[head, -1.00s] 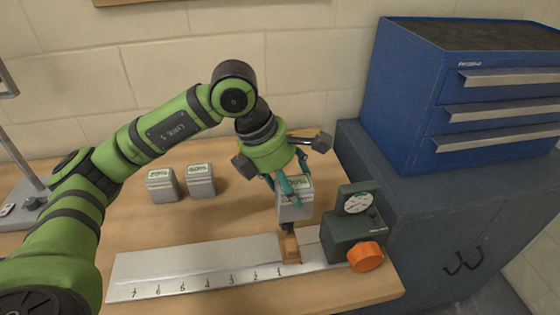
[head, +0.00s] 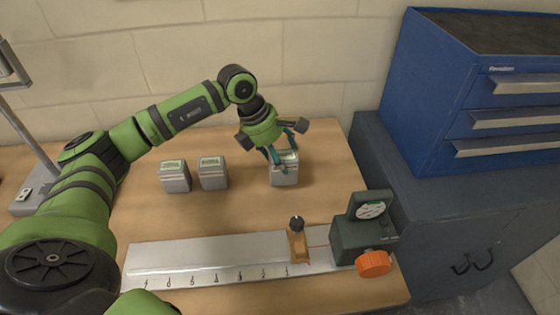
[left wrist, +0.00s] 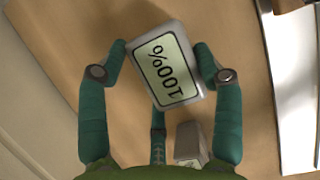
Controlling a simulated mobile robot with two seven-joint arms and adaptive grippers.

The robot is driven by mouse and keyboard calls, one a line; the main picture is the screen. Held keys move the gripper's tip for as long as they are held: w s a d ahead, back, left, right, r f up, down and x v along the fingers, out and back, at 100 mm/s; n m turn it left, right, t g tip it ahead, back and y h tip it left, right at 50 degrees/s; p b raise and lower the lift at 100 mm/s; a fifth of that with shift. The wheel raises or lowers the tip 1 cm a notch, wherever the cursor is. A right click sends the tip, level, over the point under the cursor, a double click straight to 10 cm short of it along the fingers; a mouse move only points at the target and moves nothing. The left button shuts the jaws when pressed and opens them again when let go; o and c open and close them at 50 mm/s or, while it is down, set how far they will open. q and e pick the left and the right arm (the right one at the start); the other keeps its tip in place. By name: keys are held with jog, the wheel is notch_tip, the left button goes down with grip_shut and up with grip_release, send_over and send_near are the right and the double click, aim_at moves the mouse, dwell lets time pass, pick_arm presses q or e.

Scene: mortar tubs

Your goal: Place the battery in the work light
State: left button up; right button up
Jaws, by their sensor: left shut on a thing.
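My left gripper (head: 281,160) has teal fingers shut on a grey, block-shaped battery (head: 284,175) over the back right of the wooden table. In the left wrist view its label reads 100% (left wrist: 168,72), with a finger on each side. I cannot tell whether its bottom touches the table. Two similar grey batteries (head: 175,178) (head: 213,174) stand upright to its left; their labels are too small to read. A grey stand with a pole (head: 38,188) at the left edge looks like the work light; its top is cut off. My right gripper is not in view.
A metal rail (head: 215,252) with numbers runs along the front, carrying a brown slider (head: 298,245). A green gauge (head: 355,235) with an orange knob stands at its right end. Blue drawers (head: 455,100) rise at the right. The middle of the table is clear.

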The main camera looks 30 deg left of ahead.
pick_arm(q)
jog(key=shift+f, duration=0.2)
notch_tip(320, 180, down, 3)
jog(key=shift+f+p, duration=0.1)
jog(key=shift+p, duration=0.8)
jog(key=shift+f, duration=0.2)
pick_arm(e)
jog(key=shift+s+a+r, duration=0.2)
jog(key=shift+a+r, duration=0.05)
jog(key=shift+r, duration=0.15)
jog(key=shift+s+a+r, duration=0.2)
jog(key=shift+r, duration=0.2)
pick_arm(q)
jog(key=o, duration=1.1)
jog(key=shift+f, duration=0.25)
jog(key=o, duration=0.5)
jog(key=shift+c, duration=0.2)
jog(key=shift+r, duration=0.1)
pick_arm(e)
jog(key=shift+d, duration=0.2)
